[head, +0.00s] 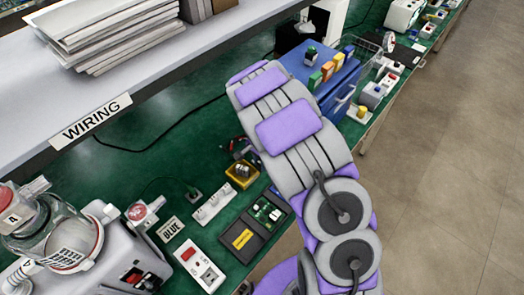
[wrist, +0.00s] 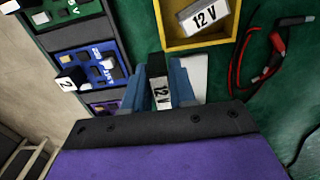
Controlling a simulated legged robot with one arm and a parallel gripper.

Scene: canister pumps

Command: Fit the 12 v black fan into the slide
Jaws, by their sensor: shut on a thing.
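My gripper (wrist: 164,78) has two blue fingers, shut on a black part with a white "12 V" label, the 12 V black fan (wrist: 160,98). The fingers and the gripper body hide part of it. The slide cannot be made out for sure. In the head view my gripper is hidden behind my purple and grey arm.
A yellow open box (wrist: 208,42) holding another 12 V part lies just beyond the fingers. Red and black leads (wrist: 255,65) lie to its right. A glass canister pump (head: 60,240) stands at lower left. A shelf marked "WIRING" (head: 90,118) overhangs the green bench.

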